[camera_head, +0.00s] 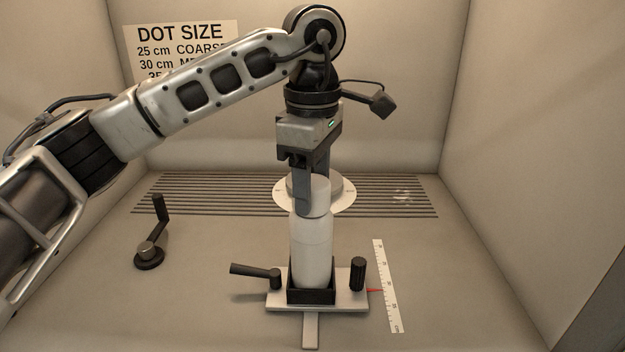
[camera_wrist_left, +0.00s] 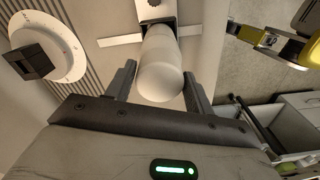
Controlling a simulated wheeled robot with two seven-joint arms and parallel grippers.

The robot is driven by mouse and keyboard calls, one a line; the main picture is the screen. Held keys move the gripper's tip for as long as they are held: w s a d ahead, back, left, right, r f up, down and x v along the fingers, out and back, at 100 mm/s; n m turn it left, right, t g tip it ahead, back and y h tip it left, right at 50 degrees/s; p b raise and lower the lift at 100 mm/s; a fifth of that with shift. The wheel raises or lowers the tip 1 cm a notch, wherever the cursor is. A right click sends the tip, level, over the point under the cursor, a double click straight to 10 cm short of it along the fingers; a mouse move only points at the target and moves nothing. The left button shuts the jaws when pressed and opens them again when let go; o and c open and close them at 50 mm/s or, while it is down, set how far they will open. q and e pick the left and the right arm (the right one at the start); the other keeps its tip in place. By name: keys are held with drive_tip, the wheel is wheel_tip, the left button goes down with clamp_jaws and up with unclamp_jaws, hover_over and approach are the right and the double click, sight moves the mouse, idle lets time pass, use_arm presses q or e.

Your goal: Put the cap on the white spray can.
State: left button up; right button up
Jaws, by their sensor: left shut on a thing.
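The white spray can (camera_head: 312,255) stands upright in a black square holder (camera_head: 311,294). The white cap (camera_head: 319,198) is at the top of the can, in line with it, with a faint seam and no visible gap between them. I cannot tell whether it is fully pressed on. My left gripper (camera_head: 311,190) points down and is shut on the cap, one finger in front of it. In the left wrist view the rounded cap (camera_wrist_left: 160,82) sits between the two fingers, and the can is mostly behind it. My right gripper is not in view.
The holder rides on a white plate (camera_head: 345,300) with a lever handle (camera_head: 255,272) and a black knob (camera_head: 358,274). A ruler (camera_head: 386,285) lies to the right, a crank (camera_head: 152,245) to the left. A white disc (camera_head: 283,196) is behind the can. Booth walls enclose three sides.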

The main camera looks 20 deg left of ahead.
sight(313, 181)
use_arm(q)
drive_tip(key=shift+f+b, duration=0.35)
drive_tip(key=shift+f, duration=0.2)
drive_tip(key=shift+s+f+m, duration=0.1)
drive_tip(key=shift+m, duration=0.3)
idle(0.8)
drive_tip(key=o, duration=1.5)
drive_tip(key=shift+c, duration=0.2)
drive_tip(key=shift+r+p, duration=0.2)
drive_tip(key=shift+p, duration=0.1)
drive_tip(key=shift+r+p, duration=1.05)
drive_tip(key=shift+r, duration=0.3)
drive_tip(key=shift+r+p, duration=0.8)
drive_tip(key=shift+r, duration=0.35)
